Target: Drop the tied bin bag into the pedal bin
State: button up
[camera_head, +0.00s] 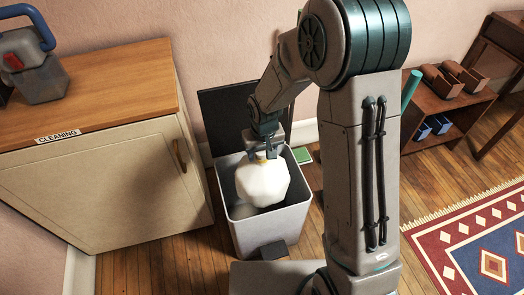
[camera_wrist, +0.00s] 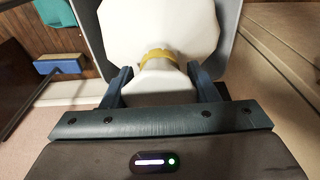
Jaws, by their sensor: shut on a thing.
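The tied bin bag (camera_head: 263,183) is white with a yellow tie at its neck. In the head view it hangs within the open mouth of the grey pedal bin (camera_head: 270,229), its lower part below the rim. The bin's dark lid (camera_head: 228,113) stands raised at the back, and its dark pedal (camera_head: 273,250) is at the front. My gripper (camera_head: 264,150) is shut on the bag's neck, above the bin. In the wrist view the bag (camera_wrist: 160,25) fills the space between the fingers (camera_wrist: 160,80). Whether the bag touches the bin's floor is hidden.
A cabinet (camera_head: 130,180) labelled CLEANING stands left of the bin, with a grey container (camera_head: 40,82) on top. A shelf (camera_head: 455,110) with shoes stands at the right. A patterned rug (camera_head: 475,240) lies at the lower right.

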jog(key=o, duration=1.1)
jog(key=shift+c, duration=0.2)
jog(key=r+p, duration=0.1)
jog(key=r, duration=0.3)
jog(key=s+r+p, duration=0.1)
jog(key=r, duration=0.3)
jog(key=r+p, duration=0.1)
jog(key=r, duration=0.3)
jog(key=shift+s+d+r, duration=0.15)
jog(key=shift+r, duration=0.05)
jog(key=s+d+r+m+p, duration=0.1)
jog(key=s+d+r+p, duration=0.3)
jog(key=r, duration=0.5)
jog(key=s+d+r+m+t+p, duration=0.1)
jog(key=s+d+r+p, duration=0.4)
jog(key=r, duration=0.5)
jog(key=s+d+r+m+p, duration=0.1)
jog(key=s+d+r+p, duration=0.3)
jog(key=s+r+p, duration=0.4)
jog(key=shift+s+d+r+p, duration=0.25)
jog(key=shift+d+r+p, duration=0.05)
jog(key=shift+r+p, duration=0.6)
